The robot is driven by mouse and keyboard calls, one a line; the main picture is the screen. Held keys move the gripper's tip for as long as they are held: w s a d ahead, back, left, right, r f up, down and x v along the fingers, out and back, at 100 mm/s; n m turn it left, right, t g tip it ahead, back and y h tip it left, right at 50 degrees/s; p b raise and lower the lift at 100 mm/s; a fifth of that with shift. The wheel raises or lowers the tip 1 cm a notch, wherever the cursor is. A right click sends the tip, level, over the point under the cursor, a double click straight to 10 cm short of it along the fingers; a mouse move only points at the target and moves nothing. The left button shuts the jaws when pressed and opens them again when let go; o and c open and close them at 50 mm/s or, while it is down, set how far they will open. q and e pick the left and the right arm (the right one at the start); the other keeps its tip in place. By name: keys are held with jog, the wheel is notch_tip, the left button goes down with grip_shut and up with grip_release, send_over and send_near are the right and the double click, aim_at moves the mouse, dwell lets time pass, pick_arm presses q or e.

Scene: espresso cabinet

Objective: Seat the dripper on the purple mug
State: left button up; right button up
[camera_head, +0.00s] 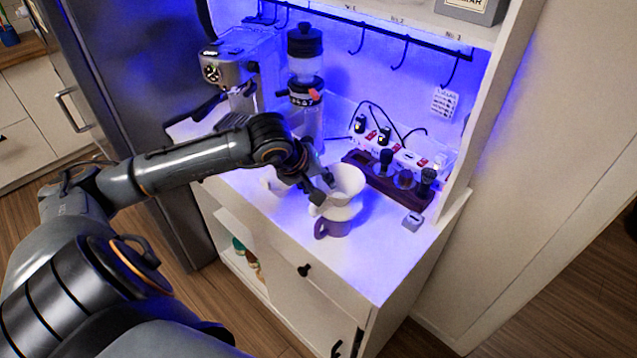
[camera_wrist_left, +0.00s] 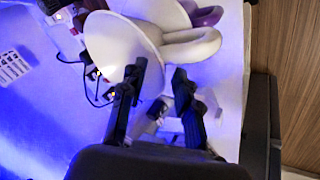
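The white dripper (camera_head: 348,181) is a cone with a flange, directly above the purple mug (camera_head: 334,228) on the counter. It looks to rest on the mug's rim, though the contact is not clear. My left gripper (camera_head: 322,192) is at the dripper's near left side. A bit of the purple mug (camera_wrist_left: 207,16) shows behind the handle. My right gripper is not in view.
An espresso machine (camera_head: 238,62) and a grinder (camera_head: 305,60) stand at the back left. A dark wooden holder with tampers (camera_head: 405,180) and a power strip are behind the dripper. A small grey block (camera_head: 412,221) is at right. The front counter is clear.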

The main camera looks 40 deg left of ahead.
pick_arm(q)
jog(key=v, duration=1.2)
jog(key=shift+f, duration=0.1)
dwell(0.8)
